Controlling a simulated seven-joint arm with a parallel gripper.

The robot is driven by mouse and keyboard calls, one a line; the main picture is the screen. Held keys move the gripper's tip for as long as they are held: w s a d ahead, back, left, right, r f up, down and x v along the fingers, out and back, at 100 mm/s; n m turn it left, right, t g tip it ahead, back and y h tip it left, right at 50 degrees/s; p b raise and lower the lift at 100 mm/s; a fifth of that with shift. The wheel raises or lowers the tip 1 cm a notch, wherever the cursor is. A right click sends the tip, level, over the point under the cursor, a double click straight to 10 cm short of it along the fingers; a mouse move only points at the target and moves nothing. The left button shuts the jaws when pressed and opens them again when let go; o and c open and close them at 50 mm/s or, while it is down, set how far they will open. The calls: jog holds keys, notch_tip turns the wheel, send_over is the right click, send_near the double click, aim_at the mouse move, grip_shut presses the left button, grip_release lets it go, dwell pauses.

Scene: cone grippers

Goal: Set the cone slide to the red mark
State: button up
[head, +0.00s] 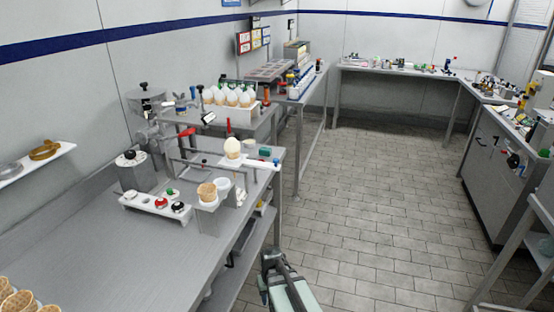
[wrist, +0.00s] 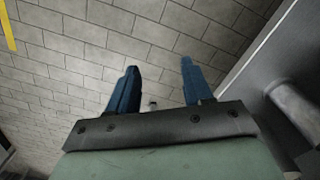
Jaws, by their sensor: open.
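My gripper (head: 270,254) hangs over the tiled floor, just right of the metal counter's front edge, in the head view. In the wrist view its two blue fingers (wrist: 158,88) stand apart with nothing between them. A wafer cone (head: 207,192) sits in a white holder at the counter's edge. I cannot tell for sure which part is the cone slide. A small red piece (head: 229,127) shows behind; whether it is the red mark is unclear.
A white strip with coloured knobs (head: 155,204) lies left of the cone holder. A rack of white-topped cones (head: 232,97) stands farther back. More wafer cones (head: 14,298) are at the lower left. The floor (head: 365,190) is clear to the right.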

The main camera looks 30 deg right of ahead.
jog(key=w+d+r+t, duration=0.2)
jog(key=w+d+r, duration=0.4)
jog(key=w+r, duration=0.45)
notch_tip(320, 180, up, 45)
jog(key=t+h, duration=0.2)
jog(key=t, duration=0.3)
send_over(276, 159)
jog(key=s+d, duration=0.2)
jog(key=s, duration=0.2)
jog(key=w+f+n, duration=0.1)
jog(key=f, duration=0.3)
jog(key=w+a+f+n+g+y, duration=0.1)
jog(key=f, duration=0.4)
jog(key=w+a+f+g, duration=0.1)
jog(key=f, duration=0.4)
jog(key=shift+w+n+y, duration=0.1)
jog(key=shift+n+y, duration=0.3)
jog(key=shift+c, duration=0.3)
grip_shut()
